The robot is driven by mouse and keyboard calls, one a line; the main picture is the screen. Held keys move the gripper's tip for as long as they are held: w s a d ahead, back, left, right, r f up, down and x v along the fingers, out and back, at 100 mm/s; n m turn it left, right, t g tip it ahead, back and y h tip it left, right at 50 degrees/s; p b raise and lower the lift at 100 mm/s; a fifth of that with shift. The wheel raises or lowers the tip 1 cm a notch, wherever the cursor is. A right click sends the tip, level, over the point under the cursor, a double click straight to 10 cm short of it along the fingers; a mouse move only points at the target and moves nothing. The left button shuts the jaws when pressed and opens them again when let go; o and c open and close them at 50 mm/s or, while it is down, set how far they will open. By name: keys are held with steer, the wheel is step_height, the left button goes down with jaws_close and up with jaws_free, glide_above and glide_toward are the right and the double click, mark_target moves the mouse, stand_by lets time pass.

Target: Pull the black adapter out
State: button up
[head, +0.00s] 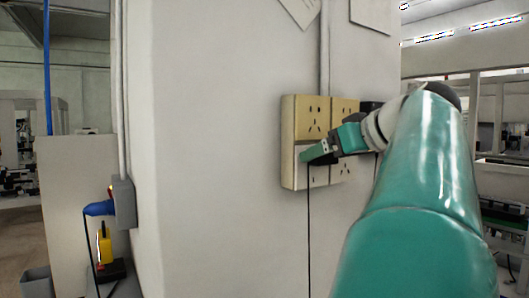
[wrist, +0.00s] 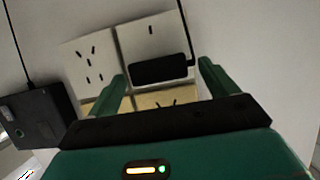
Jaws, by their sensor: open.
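A slim black adapter (wrist: 159,73) is plugged into a white socket plate (wrist: 143,38), with a black cable leading away from one end. My gripper (wrist: 162,80) is open, with one green finger on each side of this adapter in the wrist view. Whether the fingers touch it or are still short of it, I cannot tell.
A second, bulkier black box (wrist: 38,118) with its own cable sits beside the sockets. In the head view this box (head: 371,106) is at the panel's right, partly behind my arm. Far left, a grey wall box (head: 124,202) holds a blue plug. The wall left of the panel is clear.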

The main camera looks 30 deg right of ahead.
steer(key=c, duration=1.2)
steer(key=shift+s, duration=0.1)
steer(key=shift+s, duration=0.35)
steer(key=shift+s, duration=0.85)
steer(key=shift+s+d, duration=0.15)
steer(key=shift+s, duration=1.55)
